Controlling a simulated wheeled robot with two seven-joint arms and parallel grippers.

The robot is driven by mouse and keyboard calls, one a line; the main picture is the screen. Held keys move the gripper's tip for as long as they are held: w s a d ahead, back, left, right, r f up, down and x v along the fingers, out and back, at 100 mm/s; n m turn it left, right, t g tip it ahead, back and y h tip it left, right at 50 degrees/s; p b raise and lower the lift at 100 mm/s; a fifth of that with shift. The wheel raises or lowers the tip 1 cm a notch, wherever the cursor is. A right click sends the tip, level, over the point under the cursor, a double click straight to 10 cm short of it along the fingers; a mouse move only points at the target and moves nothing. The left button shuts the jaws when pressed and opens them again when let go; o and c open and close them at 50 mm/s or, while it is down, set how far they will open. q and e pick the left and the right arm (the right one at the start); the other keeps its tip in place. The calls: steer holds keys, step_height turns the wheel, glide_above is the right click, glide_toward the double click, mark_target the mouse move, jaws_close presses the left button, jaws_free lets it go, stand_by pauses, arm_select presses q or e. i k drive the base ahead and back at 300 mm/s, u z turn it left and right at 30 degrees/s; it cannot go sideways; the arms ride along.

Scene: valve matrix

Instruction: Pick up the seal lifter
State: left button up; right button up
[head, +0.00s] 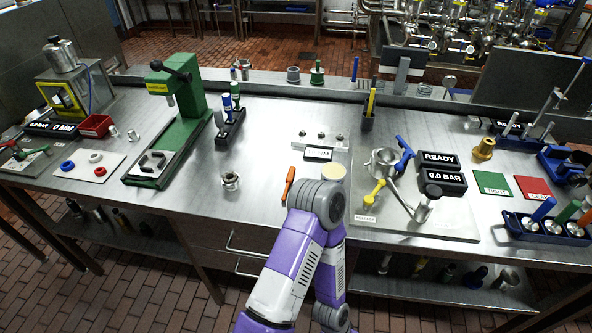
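A slim orange-handled tool (288,184), which may be the seal lifter, lies on the steel bench near the middle, just left of my purple and grey arm. Its lower end is close to the arm link and may be partly hidden. Other hand tools with green handles (36,153) lie at the far left end of the bench. One purple arm of mine reaches in from the bottom centre. Its gripper does not show, and I cannot tell whether it is hidden behind the arm links. My other gripper is not in the picture.
A green press (187,105) stands on the left, with a white tray (88,165) of blue, white and red rings beside it. A metal fitting (230,181) stands on clear bench left of centre. A valve assembly (385,163) and READY display (440,160) stand on the right.

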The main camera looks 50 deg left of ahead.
mark_target(291, 170)
steer(key=u, duration=1.75)
